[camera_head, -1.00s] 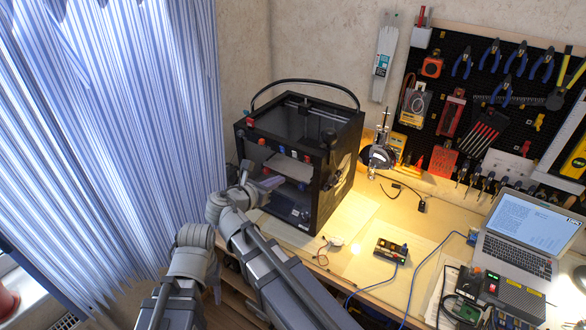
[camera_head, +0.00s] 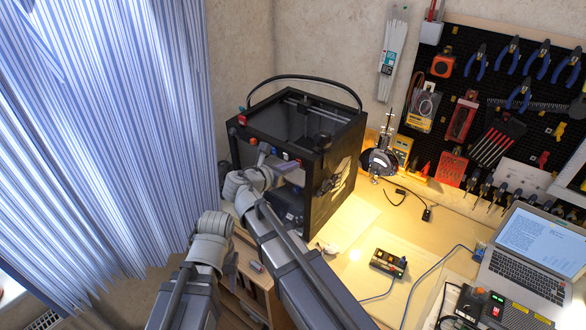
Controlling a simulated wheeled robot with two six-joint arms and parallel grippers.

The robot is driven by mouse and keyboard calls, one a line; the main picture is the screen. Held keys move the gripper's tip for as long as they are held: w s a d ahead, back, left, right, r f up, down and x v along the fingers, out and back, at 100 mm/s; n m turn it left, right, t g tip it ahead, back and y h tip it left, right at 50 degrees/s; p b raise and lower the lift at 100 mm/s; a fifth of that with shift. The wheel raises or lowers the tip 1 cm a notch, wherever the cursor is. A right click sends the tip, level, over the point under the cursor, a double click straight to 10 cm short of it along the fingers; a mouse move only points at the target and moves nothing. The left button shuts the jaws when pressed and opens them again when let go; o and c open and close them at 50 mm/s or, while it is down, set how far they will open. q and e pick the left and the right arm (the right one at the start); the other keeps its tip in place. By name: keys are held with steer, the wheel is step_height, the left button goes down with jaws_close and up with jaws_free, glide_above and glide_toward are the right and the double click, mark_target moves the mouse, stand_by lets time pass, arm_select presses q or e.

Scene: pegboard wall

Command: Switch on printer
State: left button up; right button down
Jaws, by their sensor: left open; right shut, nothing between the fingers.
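The printer is a black box-framed 3D printer (camera_head: 335,185) with a clear top, standing at the left end of the bench. A red button-like part (camera_head: 241,119) sits on its upper front left corner. Small blue and red parts line its upper front edge. My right gripper (camera_head: 279,166) is shut and empty at the printer's front, just below that edge; I cannot tell whether it touches. My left gripper (camera_head: 230,264) is open, low in front of the bench, its fingers largely hidden by its wrist.
A striped curtain (camera_head: 110,130) hangs at the left. On the bench (camera_head: 345,280) are a small control box (camera_head: 388,263), cables and a laptop (camera_head: 525,255). A tool pegboard (camera_head: 470,100) is on the back wall. A drawer cabinet (camera_head: 255,275) stands below.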

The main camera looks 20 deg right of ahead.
steer(key=shift+a, duration=0.1)
steer(key=p, duration=0.1)
steer(key=r+p, duration=0.1)
steer(key=p, duration=0.1)
steer(key=shift+w+d+r+g+y, duration=0.2)
steer(key=shift+w+d+g+y, duration=0.1)
steer(key=shift+d+y, duration=0.1)
steer(key=shift+s+a+f+b, duration=0.1)
steer(key=shift+f+b, duration=0.35)
steer(key=shift+b, duration=0.05)
steer(key=shift+r+p, duration=0.8)
steer(key=shift+s+a, duration=0.1)
